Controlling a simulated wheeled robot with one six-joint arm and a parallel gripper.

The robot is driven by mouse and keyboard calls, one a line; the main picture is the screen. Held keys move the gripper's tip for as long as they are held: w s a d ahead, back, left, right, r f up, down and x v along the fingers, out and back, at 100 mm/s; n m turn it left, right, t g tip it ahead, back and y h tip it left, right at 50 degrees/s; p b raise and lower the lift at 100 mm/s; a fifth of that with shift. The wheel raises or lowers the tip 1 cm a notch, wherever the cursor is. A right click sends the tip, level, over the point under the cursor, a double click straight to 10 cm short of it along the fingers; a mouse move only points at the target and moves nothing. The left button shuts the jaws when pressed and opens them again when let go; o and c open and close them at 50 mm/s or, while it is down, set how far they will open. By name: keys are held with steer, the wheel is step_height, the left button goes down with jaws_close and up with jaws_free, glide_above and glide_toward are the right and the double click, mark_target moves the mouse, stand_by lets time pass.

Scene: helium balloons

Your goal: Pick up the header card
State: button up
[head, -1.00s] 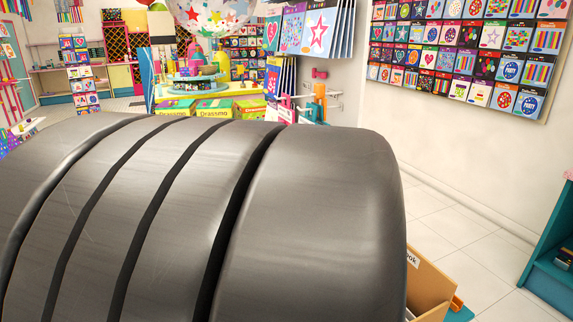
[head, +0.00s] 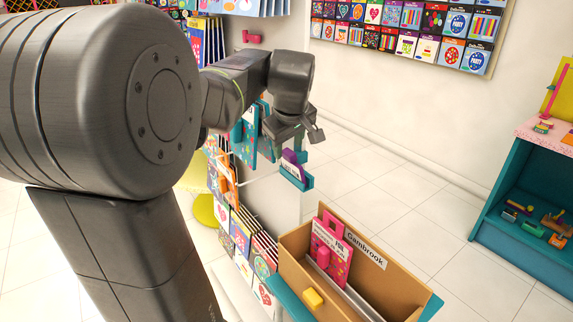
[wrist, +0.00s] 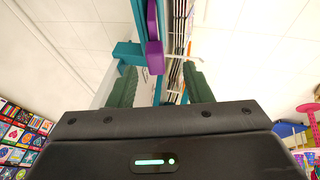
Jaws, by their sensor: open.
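My gripper (head: 294,132) is open, pointing down beside the display rack. In the wrist view its two green-padded fingers (wrist: 160,85) stand apart. A purple piece (head: 290,156) in a teal holder (head: 296,177) is just below the gripper in the head view. The wrist view shows a purple piece (wrist: 154,55) and a teal bar (wrist: 138,20) at the gap between the fingers. No grip on them shows. I cannot tell for certain which piece is the header card. Pink printed cards (head: 331,250) stand in the cardboard box below.
The cardboard box (head: 367,252) marked "Gambrook" stands low in front, with a yellow block (head: 313,299) at its near edge. Card packs (head: 240,235) hang on the rack at left. A teal shelf unit (head: 480,218) stands at right. The tiled floor (head: 400,215) between is clear.

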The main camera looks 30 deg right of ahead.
mark_target(288, 160)
steer(key=x, duration=0.7)
steer(key=shift+w+d+f+p, duration=0.2)
steer(key=shift+w+d+p, duration=0.1)
steer(key=shift+p, duration=0.1)
steer(key=shift+s, duration=0.1)
jaws_close()
